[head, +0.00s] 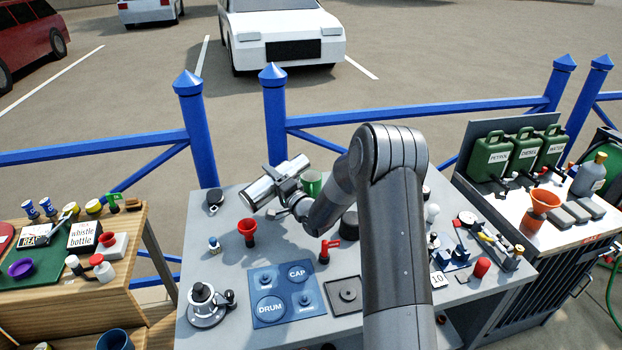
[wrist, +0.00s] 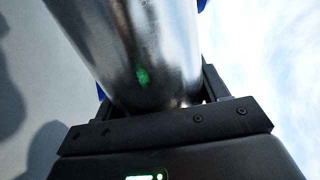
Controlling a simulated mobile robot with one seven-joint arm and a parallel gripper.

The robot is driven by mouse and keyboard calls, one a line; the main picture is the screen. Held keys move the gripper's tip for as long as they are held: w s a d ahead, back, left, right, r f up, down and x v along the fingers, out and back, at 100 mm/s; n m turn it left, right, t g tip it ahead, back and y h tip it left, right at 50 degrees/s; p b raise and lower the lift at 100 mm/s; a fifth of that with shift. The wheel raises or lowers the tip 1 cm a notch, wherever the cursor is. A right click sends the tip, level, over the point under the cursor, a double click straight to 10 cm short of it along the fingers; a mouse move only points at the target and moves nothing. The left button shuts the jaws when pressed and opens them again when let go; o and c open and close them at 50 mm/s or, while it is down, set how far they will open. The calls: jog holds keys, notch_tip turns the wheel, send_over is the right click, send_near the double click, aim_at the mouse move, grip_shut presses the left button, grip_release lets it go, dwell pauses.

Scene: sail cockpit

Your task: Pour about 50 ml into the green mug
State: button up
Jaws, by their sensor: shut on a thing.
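A green mug (head: 311,183) stands on the grey table, partly hidden behind my arm and gripper. My gripper (head: 287,184) is shut on a shiny metal cylinder (head: 262,193), held tilted close to horizontal just left of the mug and above the table. The metal cylinder (wrist: 140,50) fills the middle of the wrist view, between the dark fingers of my gripper (wrist: 160,105). A small green patch shows on its surface. No liquid is visible, and the mug's inside cannot be made out.
A red funnel (head: 248,230), a small bottle (head: 214,244) and a red-handled valve (head: 325,250) stand on the grey table (head: 225,265). A blue mat (head: 285,292) lies in front. A blue railing (head: 275,120) runs behind. Green cans (head: 492,155) stand at right.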

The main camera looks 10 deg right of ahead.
jog(key=shift+r, duration=0.1)
jog(key=shift+a+r+n, duration=0.2)
jog(key=shift+a+n, duration=0.05)
jog(key=shift+n, duration=0.35)
jog(key=shift+d+f+n+y, duration=0.2)
jog(key=shift+f+n+y, duration=0.1)
jog(key=shift+f+n, duration=0.6)
jog(key=shift+w+d+f+n+g, duration=0.15)
jog(key=shift+d+f+n+g, duration=0.2)
jog(key=shift+n, duration=0.65)
jog(key=n, duration=0.1)
jog(key=r+n, duration=0.1)
jog(key=d+n, duration=0.1)
jog(key=shift+w+d+r+n+g+y, duration=0.1)
jog(key=shift+w+r+n+g+y, duration=0.2)
jog(key=shift+w, duration=0.1)
jog(key=shift+n+b, duration=0.3)
jog(key=shift+n, duration=0.2)
jog(key=n, duration=0.3)
jog(key=shift+r+g, duration=0.3)
jog(key=shift+g, duration=0.05)
jog(key=shift+n, duration=0.9)
jog(key=shift+d+f+n+g, duration=0.15)
jog(key=shift+f+n+g, duration=0.15)
jog(key=shift+n, duration=0.8)
